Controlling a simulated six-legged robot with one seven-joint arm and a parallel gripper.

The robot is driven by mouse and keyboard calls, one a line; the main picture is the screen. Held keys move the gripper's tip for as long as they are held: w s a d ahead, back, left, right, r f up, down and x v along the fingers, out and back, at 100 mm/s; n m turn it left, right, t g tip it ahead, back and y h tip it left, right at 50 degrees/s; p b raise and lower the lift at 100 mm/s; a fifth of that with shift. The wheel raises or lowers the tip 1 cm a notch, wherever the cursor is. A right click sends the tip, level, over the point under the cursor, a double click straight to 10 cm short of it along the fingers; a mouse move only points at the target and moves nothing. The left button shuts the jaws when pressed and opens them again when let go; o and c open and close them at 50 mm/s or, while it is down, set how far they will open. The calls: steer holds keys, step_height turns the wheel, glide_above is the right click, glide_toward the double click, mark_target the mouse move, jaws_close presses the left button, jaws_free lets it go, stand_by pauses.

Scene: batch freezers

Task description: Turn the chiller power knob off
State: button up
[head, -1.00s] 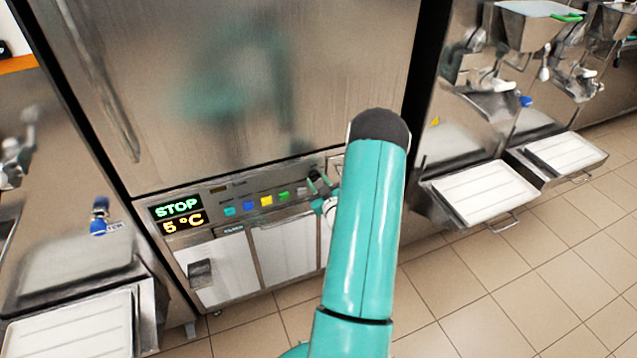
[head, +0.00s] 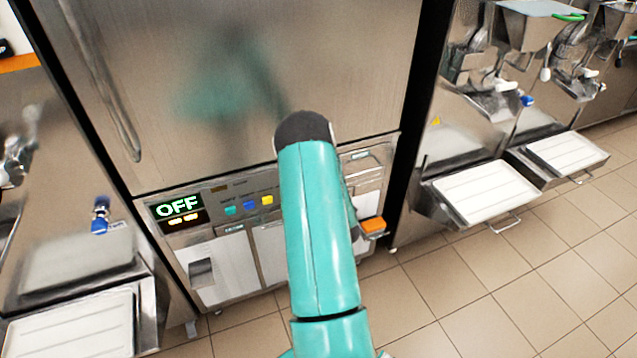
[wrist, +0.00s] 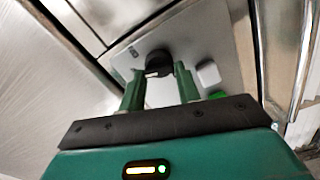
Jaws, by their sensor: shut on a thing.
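The chiller power knob (wrist: 157,62) is round and dark with a pale mark, on a metal panel in the wrist view. My gripper (wrist: 160,84) has its two green fingers on either side of the knob and is shut on it. In the head view my teal arm hides both knob and gripper. The chiller (head: 240,75) is a tall steel cabinet. Its display (head: 178,207) reads OFF in pale green, with small orange marks below.
Blue and yellow buttons (head: 267,200) show left of my arm. An orange block (head: 373,226) sticks out low on the chiller's right. Machines with white trays (head: 486,194) stand to the right and left. Tiled floor (head: 470,290) is clear in front.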

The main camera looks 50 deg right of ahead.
steer(key=shift+n, duration=1.8)
steer(key=o, duration=1)
steer(key=shift+s, duration=0.1)
steer(key=v, duration=1.3)
steer(key=shift+s+a+f, duration=0.1)
steer(key=shift+s+a, duration=0.1)
steer(key=shift+s, duration=0.1)
